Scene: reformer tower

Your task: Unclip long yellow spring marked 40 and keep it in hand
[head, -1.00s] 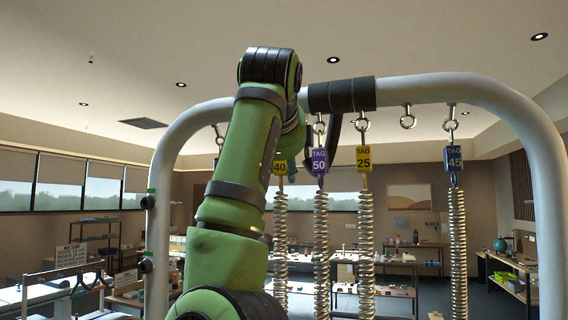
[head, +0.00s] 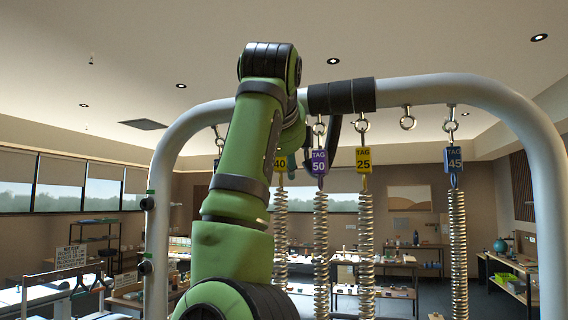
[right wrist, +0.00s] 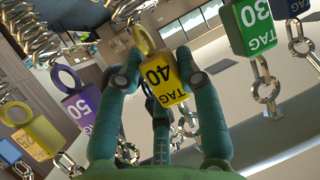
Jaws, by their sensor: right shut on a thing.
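The yellow tag marked 40 (right wrist: 167,78) is between the fingers of my right gripper (right wrist: 157,72) in the right wrist view, and the gripper is shut on it. A yellow ring (right wrist: 145,40) sits at one end of the tag, and metal links (right wrist: 188,122) show near the other end, partly behind a finger. I cannot tell whether the tag is still joined to those links. In the head view, the tag (head: 280,163) and its long coil spring (head: 280,235) hang just right of my green arm, which hides part of them. My left gripper is not in view.
A purple tag 50 (head: 319,163) and yellow tag 25 (head: 363,160) hang close on the right, with springs below. A blue tag 45 (head: 453,160) hangs farther right. An empty eye hook (head: 407,118) is on the white tube frame (head: 440,90). A green tag 30 (right wrist: 250,28) hangs nearby.

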